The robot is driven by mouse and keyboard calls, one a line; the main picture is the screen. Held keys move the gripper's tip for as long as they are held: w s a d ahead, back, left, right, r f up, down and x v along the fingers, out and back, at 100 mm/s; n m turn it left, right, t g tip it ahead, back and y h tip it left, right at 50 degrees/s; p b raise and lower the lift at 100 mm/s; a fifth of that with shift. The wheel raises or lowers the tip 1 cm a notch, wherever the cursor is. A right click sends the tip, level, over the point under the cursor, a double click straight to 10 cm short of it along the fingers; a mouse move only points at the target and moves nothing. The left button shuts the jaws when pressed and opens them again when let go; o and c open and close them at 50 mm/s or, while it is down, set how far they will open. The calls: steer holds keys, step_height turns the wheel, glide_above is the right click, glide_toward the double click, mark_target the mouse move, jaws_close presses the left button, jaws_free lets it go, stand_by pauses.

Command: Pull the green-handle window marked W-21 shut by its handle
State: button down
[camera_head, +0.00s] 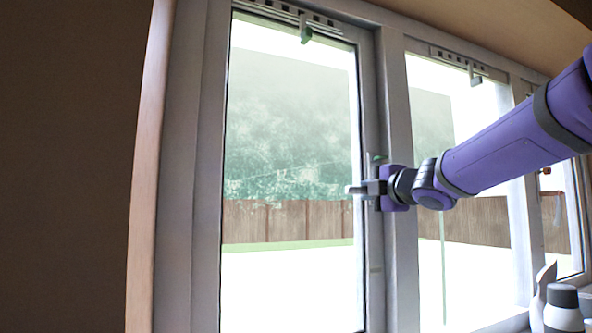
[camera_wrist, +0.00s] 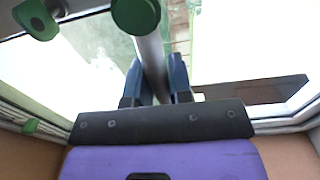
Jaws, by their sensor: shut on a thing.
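The left window (camera_head: 290,120) has a pale frame and a small green piece (camera_head: 305,33) at its top. No W-21 mark is readable, and I cannot tell how far the window stands open. My gripper (camera_head: 368,188) is at the right upright of this window in the head view, with a bit of green handle (camera_head: 378,158) just above it. In the wrist view my gripper's blue fingers (camera_wrist: 156,78) close on either side of a grey bar with a round green end (camera_wrist: 136,14). My gripper hides the lower part of the handle in the head view.
A second window (camera_head: 465,190) stands to the right, behind my arm, and a farther one has a red handle (camera_head: 545,171). A dark-capped bottle (camera_head: 563,310) stands at the lower right. Another green knob (camera_wrist: 36,18) shows in the wrist view.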

steer(key=shift+s, duration=0.35)
steer(key=shift+s+m+h, duration=0.3)
steer(key=shift+s+h, duration=0.2)
steer(key=shift+s, duration=0.3)
jaws_free()
steer(key=shift+t, duration=0.3)
steer(key=shift+s, duration=0.15)
steer(key=v, duration=1.1)
stand_by(0.7)
stand_by(0.4)
